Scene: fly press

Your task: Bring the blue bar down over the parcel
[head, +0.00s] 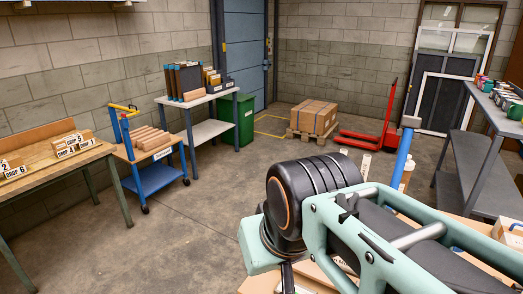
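A blue bar (403,155) with a grey end on top stands steeply raised, tilted a little right, behind my arm at right of centre. Its lower end is hidden by my arm. My mint-green and black arm covers the lower right of the view and hides most of the bench (255,284) below. I cannot make out my gripper. I cannot tell a parcel under the bar; pale and tan pieces show only in part around my arm.
A bottle (406,175) stands beside the bar. A grey table (477,140) with small items is at right. A carton (313,116) on a pallet, a red pallet truck (377,138) and a blue trolley (157,179) stand farther back. The floor at left centre is clear.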

